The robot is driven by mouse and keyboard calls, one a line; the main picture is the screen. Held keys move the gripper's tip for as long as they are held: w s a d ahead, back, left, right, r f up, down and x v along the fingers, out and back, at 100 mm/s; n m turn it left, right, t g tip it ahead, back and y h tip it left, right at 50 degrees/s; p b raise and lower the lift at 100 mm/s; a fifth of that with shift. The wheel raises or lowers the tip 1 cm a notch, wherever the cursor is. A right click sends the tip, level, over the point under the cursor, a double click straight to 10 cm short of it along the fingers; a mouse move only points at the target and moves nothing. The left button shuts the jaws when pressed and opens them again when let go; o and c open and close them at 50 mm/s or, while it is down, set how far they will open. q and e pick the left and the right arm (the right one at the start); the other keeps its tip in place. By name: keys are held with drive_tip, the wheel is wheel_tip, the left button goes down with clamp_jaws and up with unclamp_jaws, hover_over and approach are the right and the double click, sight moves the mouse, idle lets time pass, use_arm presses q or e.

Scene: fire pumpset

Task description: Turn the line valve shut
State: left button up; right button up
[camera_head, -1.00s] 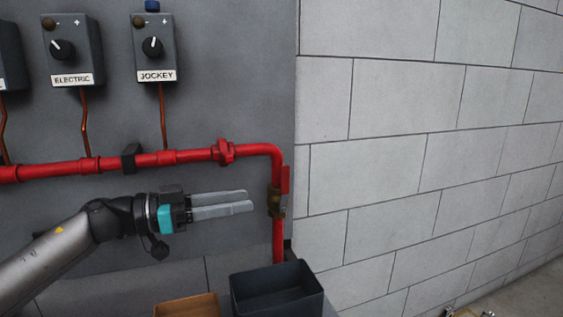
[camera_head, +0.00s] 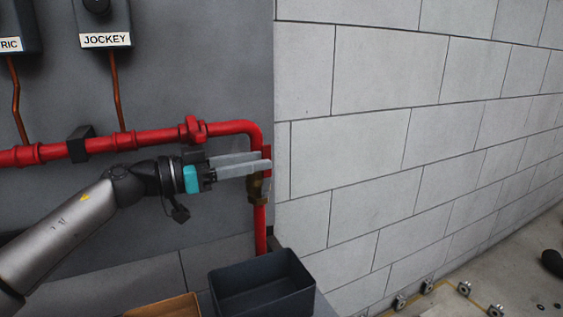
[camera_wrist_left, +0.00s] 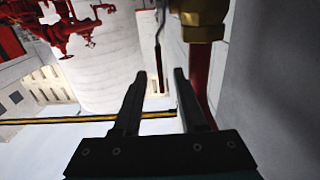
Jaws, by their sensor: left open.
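The line valve has a brass body (camera_head: 257,190) on the vertical run of the red pipe and a red lever (camera_head: 266,151) that points up beside it. My left gripper (camera_head: 264,161) comes in from the left, open, its fingertips at the lever and partly covering it. In the left wrist view the brass body (camera_wrist_left: 203,22) is at the top right, and a thin bar with a red end, seemingly the lever (camera_wrist_left: 159,80), shows between the open fingertips (camera_wrist_left: 158,80). Contact cannot be told. My right gripper is out of view.
The red pipe (camera_head: 150,138) runs along the grey panel above my left arm. A dark open bin (camera_head: 262,295) and an orange-brown bin (camera_head: 165,308) stand below. A pale block wall (camera_head: 370,130) rises to the right of the valve.

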use_arm(q)
drive_tip(key=b+x, duration=0.1)
drive_tip(key=x, duration=0.5)
drive_tip(key=shift+b, duration=0.35)
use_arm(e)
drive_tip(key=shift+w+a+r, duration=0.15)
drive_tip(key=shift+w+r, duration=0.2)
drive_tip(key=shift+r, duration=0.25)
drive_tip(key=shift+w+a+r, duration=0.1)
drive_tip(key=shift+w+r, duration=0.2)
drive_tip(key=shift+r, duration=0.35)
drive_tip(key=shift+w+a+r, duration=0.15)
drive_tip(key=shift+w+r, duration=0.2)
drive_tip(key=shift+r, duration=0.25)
use_arm(q)
drive_tip(key=shift+d, duration=0.1)
clamp_jaws()
